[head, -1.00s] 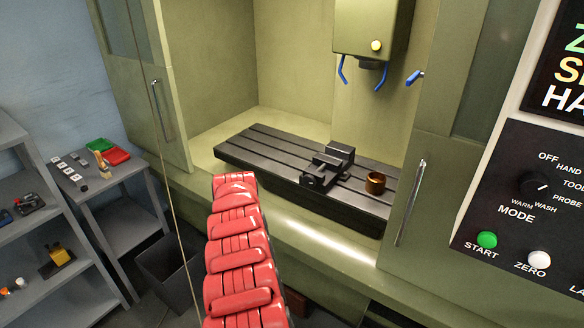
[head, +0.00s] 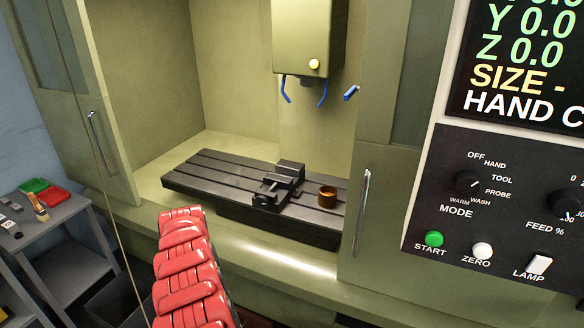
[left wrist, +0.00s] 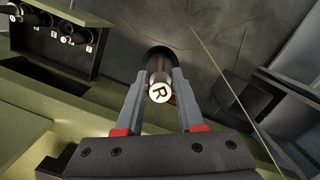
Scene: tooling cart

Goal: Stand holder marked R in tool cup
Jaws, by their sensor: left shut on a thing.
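In the left wrist view my left gripper (left wrist: 159,97) is shut on the holder marked R (left wrist: 160,92). The white round end with the R faces the camera, between the grey fingers. The holder's far end is dark and partly hidden, with the floor behind it. A small brown, open-topped cup (head: 327,197), which looks like the tool cup, stands upright on the slotted machine table, right of the vise. The gripper and holder are not seen in the head view. My right gripper is in neither view.
A black vise (head: 278,184) sits on the slotted table (head: 225,178). The control panel (head: 500,215) is at the right. A rack (left wrist: 60,50) with several labelled holders is at upper left in the wrist view. A dark bin (left wrist: 247,100) is at right.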

